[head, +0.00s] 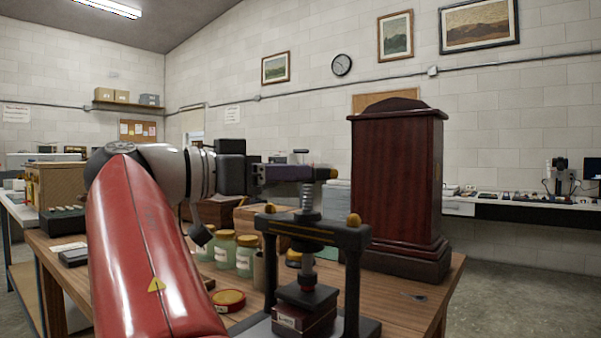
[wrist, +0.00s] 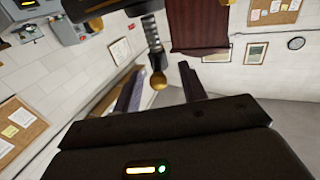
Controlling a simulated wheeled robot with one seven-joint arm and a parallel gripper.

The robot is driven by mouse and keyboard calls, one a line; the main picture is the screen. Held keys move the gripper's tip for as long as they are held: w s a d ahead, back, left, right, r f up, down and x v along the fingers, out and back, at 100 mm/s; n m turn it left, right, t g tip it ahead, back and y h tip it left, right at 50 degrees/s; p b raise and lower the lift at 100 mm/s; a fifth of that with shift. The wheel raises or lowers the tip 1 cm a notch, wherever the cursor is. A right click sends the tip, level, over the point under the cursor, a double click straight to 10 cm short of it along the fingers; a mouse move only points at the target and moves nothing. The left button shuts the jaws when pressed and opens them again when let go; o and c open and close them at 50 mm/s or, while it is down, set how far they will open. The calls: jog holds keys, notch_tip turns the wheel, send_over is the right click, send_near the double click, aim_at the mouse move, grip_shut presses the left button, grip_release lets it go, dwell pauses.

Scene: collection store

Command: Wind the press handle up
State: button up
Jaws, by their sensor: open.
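The press (head: 355,255) is a dark frame with two posts topped by yellow knobs, standing on the wooden table. Its threaded screw (head: 307,198) rises through the crossbar to the handle at the top. An orange handle knob (head: 333,173) shows just beyond my gripper (head: 290,174), which is level with the handle. Contact cannot be told. A dark red labelled block (head: 303,318) sits under the press plate.
A tall dark red wooden case (head: 395,185) stands close behind the press on the right. Glass jars (head: 246,255) and a red-rimmed lid (head: 229,300) are left of the press. The table (head: 425,300) is mostly bare at its right front.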

aim_at(308, 189)
jog(key=shift+x, duration=1.5)
grip_shut()
jog(key=shift+f+n+t+y+b, duration=0.15)
jog(key=shift+n+t+y+b, duration=0.2)
jog(key=shift+b, duration=0.2)
